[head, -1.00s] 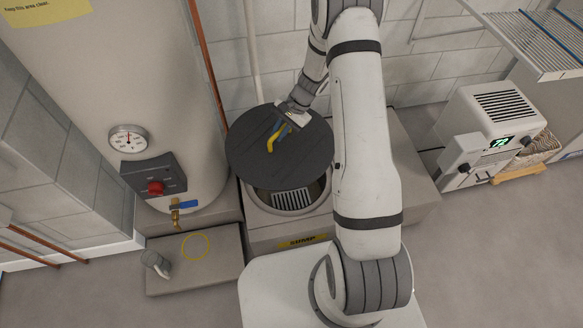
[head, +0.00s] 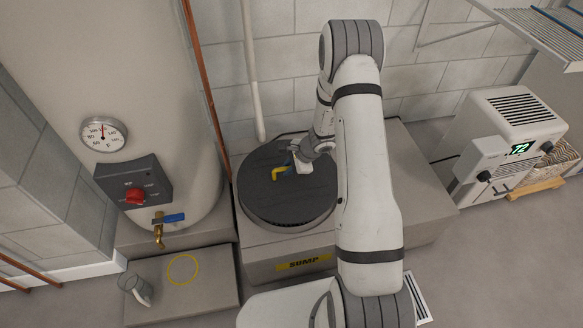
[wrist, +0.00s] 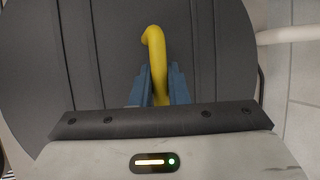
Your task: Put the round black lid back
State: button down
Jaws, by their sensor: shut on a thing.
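The round black lid (head: 288,200) lies over the sump opening, on top of the grey sump box (head: 258,262). It looks flat and covers the opening in the head view; I cannot tell whether it is fully seated. The lid (wrist: 105,60) also fills much of the wrist view. Its yellow handle (head: 277,173) stands up near the middle, and the handle (wrist: 157,60) shows between blue fingers in the wrist view. My gripper (head: 290,170) is shut on this handle. In the wrist view my gripper (wrist: 158,88) hides the lower part of the handle.
A water heater with a gauge (head: 103,134), red knob (head: 135,196) and brass tap (head: 159,235) stands left. A low slab (head: 205,285) bears a clear cup (head: 135,287) and yellow ring (head: 183,270). A dehumidifier (head: 510,140) stands right. A white pipe (head: 252,80) rises behind.

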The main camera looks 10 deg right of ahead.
aim_at(291, 177)
jog(key=shift+f+b, duration=1.55)
jog(key=shift+f, duration=1.3)
jog(key=shift+f+b, duration=0.55)
jog(key=shift+b, duration=0.05)
jog(key=c, duration=1.3)
grip_release()
